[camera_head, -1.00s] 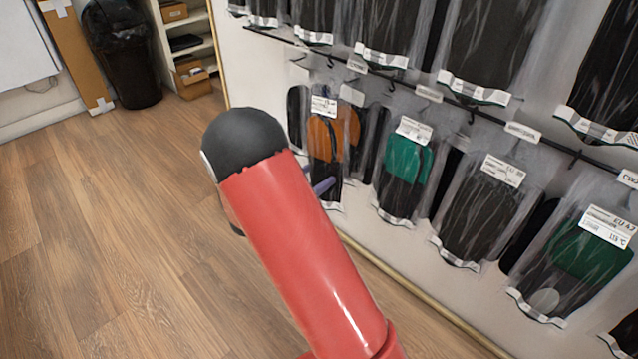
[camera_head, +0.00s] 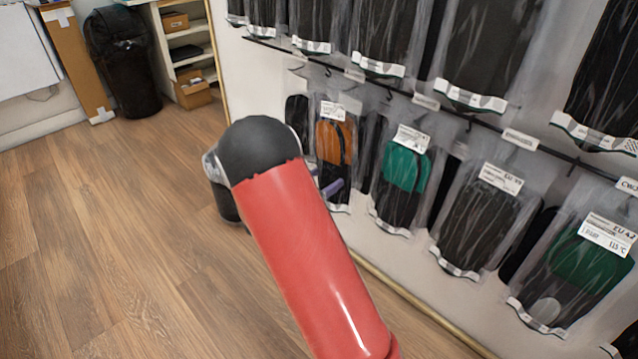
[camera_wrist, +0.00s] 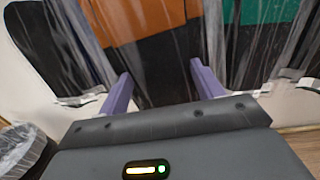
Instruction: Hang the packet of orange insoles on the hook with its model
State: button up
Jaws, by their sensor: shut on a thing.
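The packet of orange insoles (camera_head: 333,142), clear with orange above black and a white label at its top, is upright at the left end of the lower hook row. In the wrist view the packet (camera_wrist: 145,24) fills the space beyond and between my purple fingers. My gripper (camera_wrist: 157,78) is shut on the packet's lower part. In the head view only a purple finger (camera_head: 333,188) shows; my red arm hides the rest. Whether the packet's top hole is around a hook cannot be told.
A packet of green insoles (camera_head: 402,168) hangs just right, and it also shows in the wrist view (camera_wrist: 265,12). A black insole packet (camera_wrist: 42,45) is on the left. More packets hang above and to the right on the rail (camera_head: 470,118). A black bin (camera_head: 122,62) stands back left; the floor (camera_head: 110,230) is clear.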

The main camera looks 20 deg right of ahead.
jog(key=shift+b+x, duration=0.35)
jog(key=shift+x, duration=2)
jog(key=shift+w+d+f+b, duration=0.15)
jog(key=shift+d+f+b, duration=0.25)
jog(key=shift+d+f, duration=0.15)
jog(key=shift+f, duration=0.1)
jog(key=o, duration=1.1)
